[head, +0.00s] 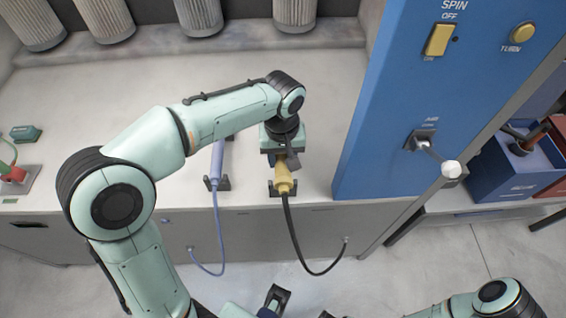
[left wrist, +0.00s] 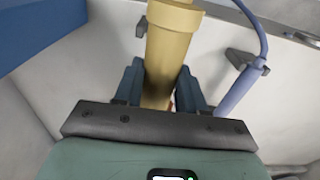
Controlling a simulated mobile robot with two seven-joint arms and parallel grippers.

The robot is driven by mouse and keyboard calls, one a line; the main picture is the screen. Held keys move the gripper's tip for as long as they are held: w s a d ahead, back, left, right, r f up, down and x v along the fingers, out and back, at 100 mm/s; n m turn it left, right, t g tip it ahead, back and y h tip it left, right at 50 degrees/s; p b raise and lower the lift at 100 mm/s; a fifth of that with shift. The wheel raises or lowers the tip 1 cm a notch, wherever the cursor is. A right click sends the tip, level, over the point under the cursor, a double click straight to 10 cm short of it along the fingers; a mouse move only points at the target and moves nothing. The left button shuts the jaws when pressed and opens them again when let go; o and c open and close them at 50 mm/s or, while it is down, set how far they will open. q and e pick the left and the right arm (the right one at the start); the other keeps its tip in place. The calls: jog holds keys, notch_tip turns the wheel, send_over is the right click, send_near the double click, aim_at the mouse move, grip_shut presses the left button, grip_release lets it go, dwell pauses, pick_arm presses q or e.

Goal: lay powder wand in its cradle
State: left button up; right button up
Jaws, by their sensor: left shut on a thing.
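A yellow wand (head: 283,180) with a black hose lies near the counter's front edge. I see no label naming it as the powder wand. My left gripper (head: 281,160) points down and is shut on it; in the left wrist view the wand (left wrist: 168,55) runs between the two fingers (left wrist: 160,90). Dark prongs of a cradle (head: 272,189) show on both sides of the wand's front end. In the left wrist view one prong (left wrist: 141,27) shows beside it. I cannot tell whether the wand rests on the cradle.
A lavender wand (head: 217,160) with its hose lies in a dark cradle (head: 212,184) to the left. A blue cabinet (head: 385,150) with buttons and a lever rises close on the right. Grey cylindrical filters (head: 199,14) hang at the back.

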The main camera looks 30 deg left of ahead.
pick_arm(q)
jog(key=w, duration=0.1)
jog(key=w+a+f, duration=0.1)
jog(key=w+a+p, duration=0.1)
jog(key=w, duration=0.1)
jog(key=shift+a+f, duration=0.25)
jog(key=shift+f, duration=0.1)
notch_tip(320, 180, down, 3)
jog(key=b, duration=0.2)
jog(key=shift+f+b, duration=0.1)
jog(key=shift+b, duration=0.3)
jog(key=shift+f+b, duration=0.8)
jog(key=shift+f, duration=0.4)
jog(key=o, duration=1.3)
jog(key=shift+f, duration=0.1)
jog(key=shift+c, duration=0.2)
jog(key=r+p, duration=0.1)
jog(key=r, duration=0.5)
jog(key=r+p, duration=0.1)
jog(key=r, duration=0.6)
jog(key=shift+s+d+r+p, duration=0.1)
jog(key=shift+s+r+p, duration=0.1)
jog(key=shift+r+p, duration=0.15)
jog(key=shift+f, duration=0.1)
